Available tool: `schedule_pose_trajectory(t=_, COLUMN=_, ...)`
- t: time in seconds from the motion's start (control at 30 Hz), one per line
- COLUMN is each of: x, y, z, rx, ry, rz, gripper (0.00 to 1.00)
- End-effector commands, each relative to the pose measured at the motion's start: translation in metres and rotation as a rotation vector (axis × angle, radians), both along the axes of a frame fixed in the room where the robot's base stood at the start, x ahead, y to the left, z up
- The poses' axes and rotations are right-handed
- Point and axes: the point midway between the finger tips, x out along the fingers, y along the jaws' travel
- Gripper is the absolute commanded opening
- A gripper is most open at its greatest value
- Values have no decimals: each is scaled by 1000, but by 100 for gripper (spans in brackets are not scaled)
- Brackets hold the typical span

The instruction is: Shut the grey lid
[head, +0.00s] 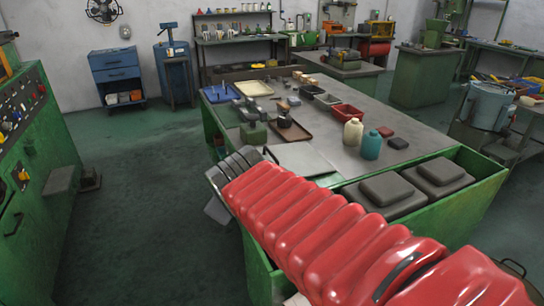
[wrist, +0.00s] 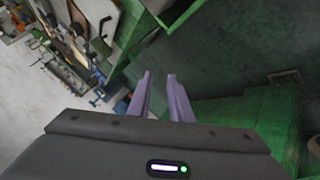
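A flat light-grey panel (head: 303,160), which looks like the grey lid, shows at the near left of the green bench in the head view. A dark curved handle (head: 271,154) stands at its left edge. The panel looks flat, but my red-sleeved arm hides its near side, so I cannot tell whether it is shut. My gripper end (head: 216,208) is at the bench's left corner, partly hidden behind my arm. In the wrist view my gripper (wrist: 160,85) has its two purple-grey fingers apart with nothing between them. I cannot make out the lid for certain there.
Two grey padded blocks (head: 390,189) sit in the bench's open front well. A cream bottle (head: 353,133), a teal bottle (head: 371,145) and a red bin (head: 347,112) stand on the bench top. A green machine (head: 35,150) stands at left, with open floor (head: 140,200) between.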

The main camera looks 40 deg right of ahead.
Motion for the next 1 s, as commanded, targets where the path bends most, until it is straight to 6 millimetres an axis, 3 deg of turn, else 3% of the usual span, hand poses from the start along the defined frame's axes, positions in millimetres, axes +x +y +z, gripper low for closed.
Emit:
schedule_pose_trajectory(t=0.1, x=25, y=-38, z=7, rx=-144, ry=-11, rz=61, gripper=18)
schedule_pose_trajectory(t=0.5, x=91, y=-143, z=17, rx=-605, ry=5, rz=333, gripper=18)
schedule_pose_trajectory(t=0.77, x=116, y=-204, z=7, rx=-889, ry=38, rz=535, gripper=18)
schedule_pose_trajectory(t=1.0, x=124, y=-248, z=-18, rx=-1115, ry=58, rz=743, gripper=18)
